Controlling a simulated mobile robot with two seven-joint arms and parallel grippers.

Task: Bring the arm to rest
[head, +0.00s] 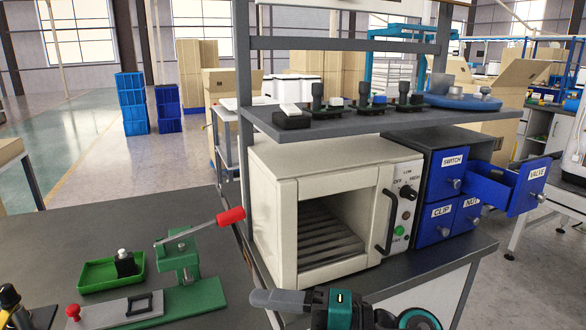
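Part of one of my arms comes in at the bottom of the head view, with dark links and teal parts. I take it to be my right arm. Its gripper (278,299) points left, in front of the oven and above the near edge of the bench. Only a grey, rounded finger end shows, so I cannot tell whether it is open or shut. No held object can be made out. My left gripper is not in view.
A cream oven (270,200) with its chamber open stands on the dark bench (150,232). Right of it, a blue drawer (517,190) marked VALVE sticks out. Left are a green press (190,290) with a raised red-tipped lever and a green tray (92,283). A shelf (330,124) hangs above.

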